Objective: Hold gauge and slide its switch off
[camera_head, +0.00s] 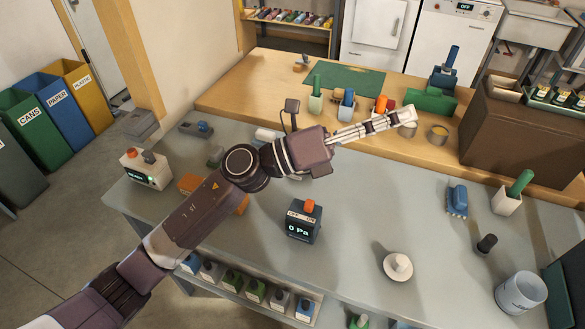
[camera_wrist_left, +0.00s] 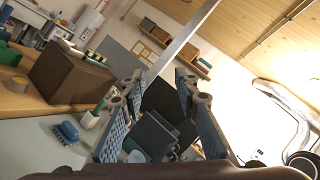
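The gauge (camera_head: 302,232) is a dark box standing upright on the grey table, with a lit display reading "0 Pa". An orange switch (camera_head: 309,206) sits on its top, at the ON side of the OFF/ON label. My left gripper (camera_head: 410,116) is raised beyond and to the right of the gauge, its fingers pointing right, well clear of it. In the left wrist view its two fingers (camera_wrist_left: 160,88) stand apart with nothing held between them. The gauge is not visible in the left wrist view. My right gripper is not in view.
A white knobbed disc (camera_head: 398,266), a black knob (camera_head: 487,243) and a blue brush-like thing (camera_head: 457,200) lie right of the gauge. A box with a green light (camera_head: 146,170) stands at the table's left. The table around the gauge's front and right is clear.

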